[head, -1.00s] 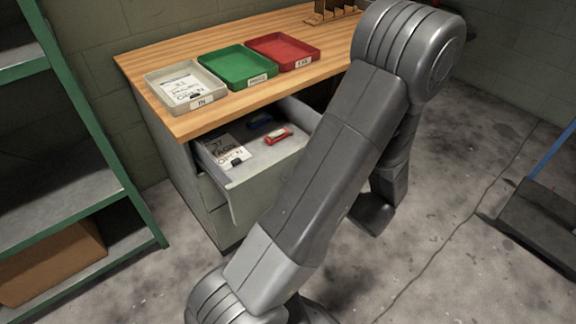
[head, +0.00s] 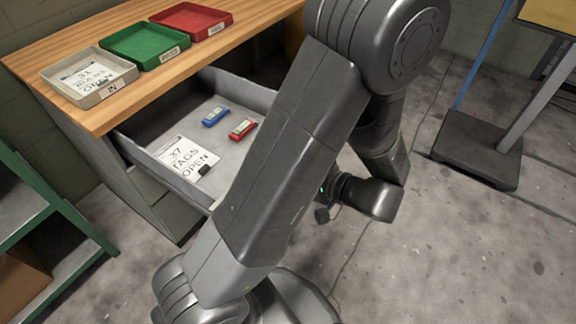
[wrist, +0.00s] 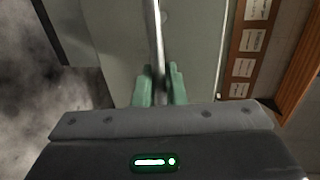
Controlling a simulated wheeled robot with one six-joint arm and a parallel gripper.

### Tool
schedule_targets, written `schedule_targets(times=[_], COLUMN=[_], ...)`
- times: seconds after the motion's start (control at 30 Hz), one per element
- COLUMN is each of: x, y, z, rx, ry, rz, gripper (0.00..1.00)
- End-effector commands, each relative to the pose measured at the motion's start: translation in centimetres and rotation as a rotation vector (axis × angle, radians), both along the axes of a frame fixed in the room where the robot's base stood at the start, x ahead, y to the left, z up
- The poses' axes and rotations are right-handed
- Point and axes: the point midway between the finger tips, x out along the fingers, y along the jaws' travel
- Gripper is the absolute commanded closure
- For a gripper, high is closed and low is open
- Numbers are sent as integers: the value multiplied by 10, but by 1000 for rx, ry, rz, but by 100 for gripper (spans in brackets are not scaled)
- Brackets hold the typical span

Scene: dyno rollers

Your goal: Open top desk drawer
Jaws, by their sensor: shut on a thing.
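The top desk drawer (head: 228,92) stands well open from the wooden desk in the head view. Inside it lie a white card (head: 186,158) reading "37 TAGS OPEN", a blue item (head: 215,116) and a red item (head: 243,129). In the wrist view my gripper (wrist: 158,88) has its two green fingers shut on the drawer's handle bar (wrist: 157,40), in front of the pale drawer front (wrist: 195,50).
A grey-beige tray (head: 110,95), a green tray (head: 178,58) and a red tray (head: 222,22) stand on the desktop (head: 40,48). A green-framed shelf (head: 60,205) is at the left. A dark stand base (head: 470,155) is at the right. Floor between is clear.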

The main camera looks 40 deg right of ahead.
Motion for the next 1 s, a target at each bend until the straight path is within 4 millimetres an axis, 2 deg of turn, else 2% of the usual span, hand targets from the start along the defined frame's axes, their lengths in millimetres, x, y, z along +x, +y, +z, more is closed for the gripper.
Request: schedule_targets(times=[0.23,0.27,0.33,0.63,0.73,0.87,1.0], x=[0,0,0,0,-6,-24,-53], y=[0,0,0,-1,-3,-10,-20], z=[0,0,0,0,2,7,13], rx=[0,0,0,-1,-1,-2,-1], ry=[1,1,1,0,0,0,0], rz=[1,1,1,0,-2,-5,-5], gripper=[100,88,74,73,73,73,73])
